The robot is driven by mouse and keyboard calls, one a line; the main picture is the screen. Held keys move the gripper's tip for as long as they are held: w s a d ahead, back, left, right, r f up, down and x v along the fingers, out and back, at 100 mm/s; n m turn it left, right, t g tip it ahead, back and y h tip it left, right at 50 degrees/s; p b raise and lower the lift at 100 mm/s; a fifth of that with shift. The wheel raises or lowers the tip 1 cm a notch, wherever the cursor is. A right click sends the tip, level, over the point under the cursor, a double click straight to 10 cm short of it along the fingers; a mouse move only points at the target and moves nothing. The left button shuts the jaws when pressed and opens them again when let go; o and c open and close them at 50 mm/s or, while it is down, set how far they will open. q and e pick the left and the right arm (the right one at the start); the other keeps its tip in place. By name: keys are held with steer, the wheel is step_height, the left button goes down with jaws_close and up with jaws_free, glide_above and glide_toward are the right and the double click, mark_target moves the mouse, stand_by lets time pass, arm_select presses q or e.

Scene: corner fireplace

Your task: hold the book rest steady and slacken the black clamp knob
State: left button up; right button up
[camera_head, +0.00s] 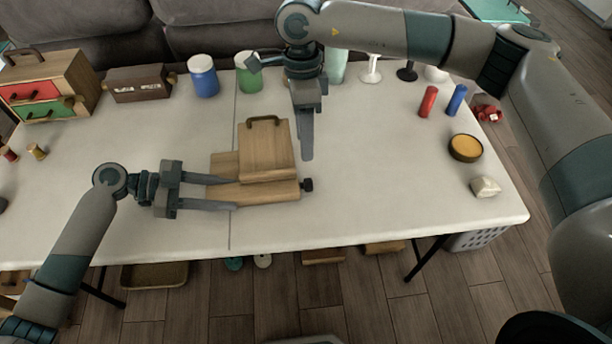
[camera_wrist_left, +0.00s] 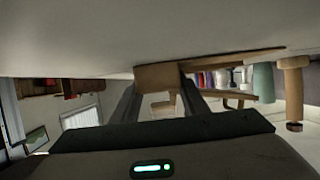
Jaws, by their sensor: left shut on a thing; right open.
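The wooden book rest (camera_head: 266,147) lies on the white table, its handled board tilted over a flat base. The black clamp knob (camera_head: 307,185) sticks out from the right end of the base's front rail. My left gripper (camera_head: 236,194) reaches in from the left and is shut on the left part of the book rest. In the left wrist view, wood of the book rest (camera_wrist_left: 157,76) shows between its fingers (camera_wrist_left: 160,100). My right gripper (camera_head: 307,157) points down, open and empty, behind and above the knob, apart from it. Its fingers overlap in the head view.
A blue jar (camera_head: 203,77) and a green jar (camera_head: 249,74) stand at the back, near a drawer box (camera_head: 50,84). Red (camera_head: 428,101) and blue (camera_head: 456,100) cylinders, a round orange-topped dish (camera_head: 465,148) and a pale block (camera_head: 485,187) are at right. Table right of the knob is clear.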

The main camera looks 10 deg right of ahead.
mark_target(306, 180)
steer(key=f, duration=0.4)
steer(key=s+f, duration=0.1)
steer(key=f, duration=0.2)
steer(key=s+f, duration=0.1)
steer(key=f, duration=0.3)
steer(key=shift+f, duration=0.35)
steer(key=c, duration=1.1)
